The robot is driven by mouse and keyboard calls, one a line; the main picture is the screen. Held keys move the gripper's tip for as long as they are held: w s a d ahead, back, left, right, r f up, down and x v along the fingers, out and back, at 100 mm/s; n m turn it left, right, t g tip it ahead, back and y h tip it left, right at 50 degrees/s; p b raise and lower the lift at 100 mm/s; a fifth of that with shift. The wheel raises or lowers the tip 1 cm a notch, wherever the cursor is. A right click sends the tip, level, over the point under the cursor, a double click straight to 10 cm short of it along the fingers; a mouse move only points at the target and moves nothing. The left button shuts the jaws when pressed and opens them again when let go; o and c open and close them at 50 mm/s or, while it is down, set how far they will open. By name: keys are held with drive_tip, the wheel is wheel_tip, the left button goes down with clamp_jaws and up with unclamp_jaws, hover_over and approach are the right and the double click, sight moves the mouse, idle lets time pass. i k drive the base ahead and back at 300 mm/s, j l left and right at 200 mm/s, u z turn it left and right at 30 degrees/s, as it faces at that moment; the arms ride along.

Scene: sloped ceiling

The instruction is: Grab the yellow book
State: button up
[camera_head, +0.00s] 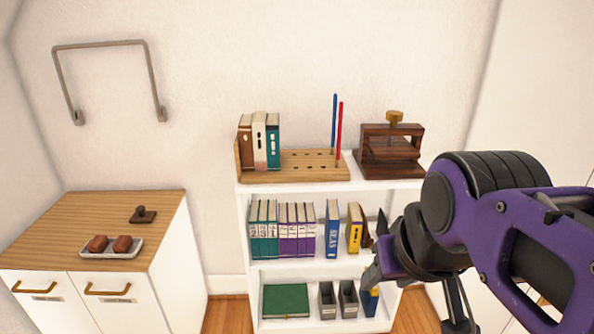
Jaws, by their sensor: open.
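The yellow book (354,229) stands on the middle shelf of the white bookcase, just right of a blue book (333,230). Its spine faces out with dark marks, and a dark brown shape shows at its right side, too small to make out. My gripper (377,248) is open and empty, just right of the yellow book in the picture, with its fingers pointing left. I see a gap between the fingers and the book, but cannot judge the depth. My gripper and arm hide the right end of the middle and bottom shelves.
Teal and purple books (283,230) fill the left of the middle shelf. The top holds a wooden peg rack (310,166) and a wooden press (390,152). Below are a green book (285,300), grey bins (337,302) and a blue-yellow item (370,302). A cabinet (95,215) stands left.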

sight(355, 222)
drive_tip(key=i+l+u, duration=0.1)
drive_tip(key=i+l, duration=0.5)
drive_tip(key=l, duration=0.15)
drive_tip(key=i+l+u, duration=0.15)
drive_tip(key=i+l, duration=0.4)
drive_tip(key=l, duration=0.3)
drive_tip(key=u, duration=0.05)
